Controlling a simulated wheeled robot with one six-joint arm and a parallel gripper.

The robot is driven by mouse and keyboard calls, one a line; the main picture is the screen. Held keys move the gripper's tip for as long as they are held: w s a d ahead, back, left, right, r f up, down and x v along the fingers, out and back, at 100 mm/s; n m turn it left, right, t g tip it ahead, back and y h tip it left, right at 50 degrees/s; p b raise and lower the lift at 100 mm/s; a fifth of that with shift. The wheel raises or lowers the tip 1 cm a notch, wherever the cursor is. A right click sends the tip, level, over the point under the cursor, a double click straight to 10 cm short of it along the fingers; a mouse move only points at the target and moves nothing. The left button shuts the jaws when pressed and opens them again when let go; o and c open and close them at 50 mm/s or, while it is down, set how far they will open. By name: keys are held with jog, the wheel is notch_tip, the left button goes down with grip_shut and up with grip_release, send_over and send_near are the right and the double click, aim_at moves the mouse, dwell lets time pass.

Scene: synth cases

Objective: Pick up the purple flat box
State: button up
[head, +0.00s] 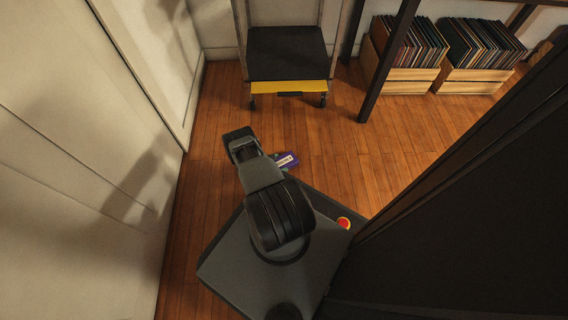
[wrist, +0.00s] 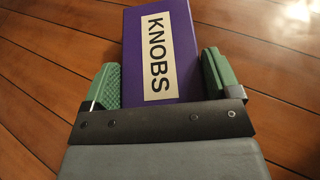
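The purple flat box (wrist: 190,45) has a white label reading KNOBS. In the wrist view it runs away from my gripper (wrist: 162,82), with its near part between the two green fingers. The fingers stand apart, one close along each side of the box. I cannot tell whether they press on it or leave a thin gap. In the head view the box (head: 288,160) shows low over or on the wood floor, just right of my arm's end. My arm hides part of it, and my fingers are mostly hidden there.
A cart with a black top (head: 287,50) and yellow edge stands at the back. Wooden crates of records (head: 410,75) (head: 470,80) stand at the back right, behind a dark post (head: 388,60). A pale wall (head: 80,150) is at left. Wood floor (head: 340,150) is clear between.

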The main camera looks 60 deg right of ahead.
jog(key=c, duration=0.5)
